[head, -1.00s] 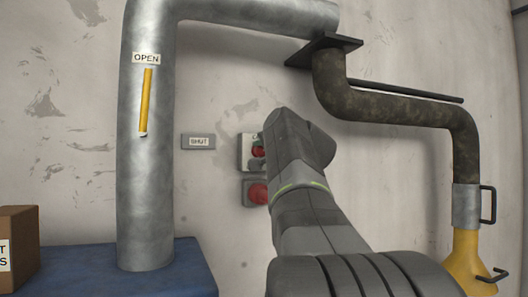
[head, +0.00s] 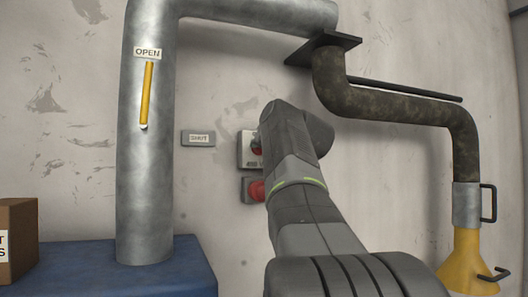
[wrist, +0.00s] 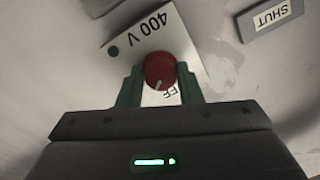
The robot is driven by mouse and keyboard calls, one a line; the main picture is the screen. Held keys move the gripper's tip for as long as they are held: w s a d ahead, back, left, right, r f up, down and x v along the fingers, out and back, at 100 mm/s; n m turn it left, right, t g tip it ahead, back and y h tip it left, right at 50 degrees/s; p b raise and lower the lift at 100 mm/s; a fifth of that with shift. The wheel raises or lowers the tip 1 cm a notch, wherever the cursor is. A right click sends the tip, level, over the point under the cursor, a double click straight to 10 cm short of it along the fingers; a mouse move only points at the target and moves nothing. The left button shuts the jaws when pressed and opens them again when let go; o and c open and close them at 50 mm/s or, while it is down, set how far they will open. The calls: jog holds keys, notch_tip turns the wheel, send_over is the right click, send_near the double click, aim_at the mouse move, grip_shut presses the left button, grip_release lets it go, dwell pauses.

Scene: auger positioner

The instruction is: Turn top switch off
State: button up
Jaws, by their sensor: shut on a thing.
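The top switch is a red knob on a pale box on the wall. In the head view the knob (head: 257,146) is partly hidden behind my arm. In the wrist view the knob (wrist: 160,71) has a pale pointer mark toward its lower edge. Its plate (wrist: 187,31) reads "400 V", with "OFF" lettering partly covered beside the knob. My gripper (wrist: 160,83) has its dark green fingers on both sides of the knob, shut on it. The fingers are hidden in the head view.
A second box with a red knob (head: 256,190) sits just below. A "SHUT" label (head: 198,138) is on the wall to the left, beside a thick grey pipe (head: 145,200) with a yellow handle (head: 147,92). A dark pipe (head: 400,105) runs on the right.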

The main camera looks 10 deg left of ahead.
jog(key=n+b, duration=0.1)
jog(key=n, duration=0.4)
jog(key=shift+r, duration=0.1)
jog(key=n, duration=0.4)
jog(key=shift+n+h+b, duration=0.3)
jog(key=shift+h+b, duration=0.1)
dwell(0.3)
jog(key=o, duration=0.9)
jog(key=shift+a, duration=0.1)
jog(key=b+v, duration=0.1)
jog(key=v, duration=0.3)
jog(key=b+v, duration=0.1)
jog(key=v, duration=0.4)
jog(key=b+v, duration=0.1)
jog(key=v, duration=0.4)
jog(key=shift+a+f+b, duration=0.1)
jog(key=shift+f+b, duration=0.2)
